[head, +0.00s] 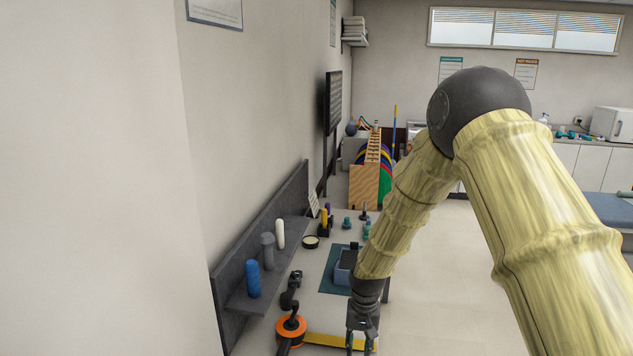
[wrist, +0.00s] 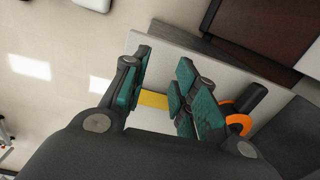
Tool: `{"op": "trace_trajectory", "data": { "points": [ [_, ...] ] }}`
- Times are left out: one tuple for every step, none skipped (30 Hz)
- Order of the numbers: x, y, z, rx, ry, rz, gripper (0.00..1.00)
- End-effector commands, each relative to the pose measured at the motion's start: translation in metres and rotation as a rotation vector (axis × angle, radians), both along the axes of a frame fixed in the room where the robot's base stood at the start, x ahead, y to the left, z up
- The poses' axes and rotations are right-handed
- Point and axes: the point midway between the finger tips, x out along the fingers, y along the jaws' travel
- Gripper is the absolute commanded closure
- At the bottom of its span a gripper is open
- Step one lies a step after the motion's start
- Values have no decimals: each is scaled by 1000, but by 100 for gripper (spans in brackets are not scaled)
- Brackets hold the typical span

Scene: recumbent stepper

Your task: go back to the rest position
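My gripper (head: 360,344) hangs low at the bottom of the head view, near the front end of the table, with its fingers pointing down. In the wrist view my gripper (wrist: 162,96) shows dark fingers with teal pads spread apart. Nothing is between the pads; a yellow strip (wrist: 153,99) on the table shows through the gap. The yellow strip also shows in the head view (head: 322,340), to the left of the gripper. Whether the fingertips touch the table cannot be told.
A black and orange device (head: 291,325) stands left of my gripper. A grey shelf (head: 262,300) along the wall holds blue, grey and white cylinders. A blue-grey box (head: 344,268) sits on a teal mat (head: 328,284) behind. Open floor (head: 440,300) lies to the right.

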Motion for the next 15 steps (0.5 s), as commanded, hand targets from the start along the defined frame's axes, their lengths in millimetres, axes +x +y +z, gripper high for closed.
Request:
{"op": "trace_trajectory", "data": {
  "points": [
    [-15, -4, -27, 6, 9, 4, 72],
    [-23, -7, -41, 10, 9, 7, 72],
    [-36, -10, -60, 15, 10, 10, 72],
    [-47, -14, -75, 19, 12, 14, 72],
    [-59, -17, -93, 25, 12, 16, 72],
    [-77, -22, -115, 31, 11, 22, 72],
    [-92, -26, -132, 34, 12, 25, 72],
    [-107, -30, -148, 37, 10, 30, 72],
    [-127, -35, -168, 40, 11, 34, 72],
    [-143, -39, -182, 42, 9, 38, 72],
    [-159, -43, -196, 44, 8, 39, 72],
    [-181, -49, -213, 45, 7, 45, 72],
    [-198, -53, -225, 45, 6, 48, 72],
    [-215, -57, -236, 43, 4, 52, 72],
    [-237, -63, -250, 41, 3, 56, 72]
  ]
}}
